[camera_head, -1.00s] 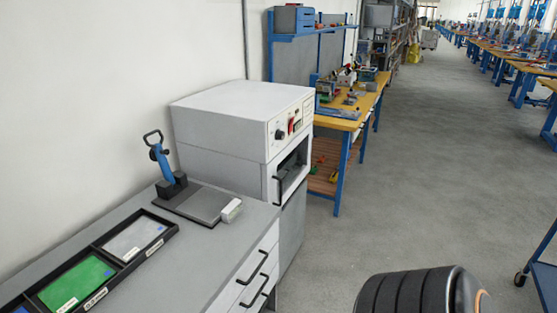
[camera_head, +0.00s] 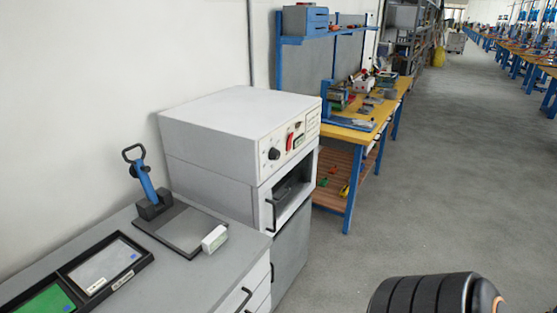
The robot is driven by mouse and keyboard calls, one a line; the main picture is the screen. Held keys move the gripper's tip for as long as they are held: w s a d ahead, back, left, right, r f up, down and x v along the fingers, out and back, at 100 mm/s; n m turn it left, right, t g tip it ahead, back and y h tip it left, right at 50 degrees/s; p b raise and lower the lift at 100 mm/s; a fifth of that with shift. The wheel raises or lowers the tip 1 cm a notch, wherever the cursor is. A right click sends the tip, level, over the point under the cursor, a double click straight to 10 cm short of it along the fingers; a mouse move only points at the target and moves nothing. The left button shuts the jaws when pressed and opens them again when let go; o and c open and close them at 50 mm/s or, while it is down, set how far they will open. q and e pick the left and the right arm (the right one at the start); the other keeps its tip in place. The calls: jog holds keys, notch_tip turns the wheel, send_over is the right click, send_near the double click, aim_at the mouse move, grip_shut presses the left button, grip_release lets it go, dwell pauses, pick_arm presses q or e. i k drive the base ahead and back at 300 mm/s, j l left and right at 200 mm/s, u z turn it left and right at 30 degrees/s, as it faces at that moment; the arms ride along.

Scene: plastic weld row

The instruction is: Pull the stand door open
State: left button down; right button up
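A white-grey boxy machine (camera_head: 215,122) with a knob and a red switch on its front stands against the wall, left of the picture's middle. Its front opening (camera_head: 292,190) shows a dark inside, with a dark handle (camera_head: 271,214) at the left edge. Below is the grey stand (camera_head: 291,258), whose visible face looks flat and closed; its lower left part is hidden by the drawer bench. Neither gripper is in view; only a dark ribbed part of my arm shows at bottom right.
A grey drawer bench (camera_head: 225,262) at front left holds a blue-handled lever tool (camera_head: 143,180), a small white box (camera_head: 215,238) and a black tray (camera_head: 112,292). A blue-legged workbench (camera_head: 350,134) stands behind the machine. The grey floor (camera_head: 440,190) to the right is clear.

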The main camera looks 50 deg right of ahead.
aim_at(288, 252)
jog(key=l, duration=1.7)
jog(key=i, duration=0.05)
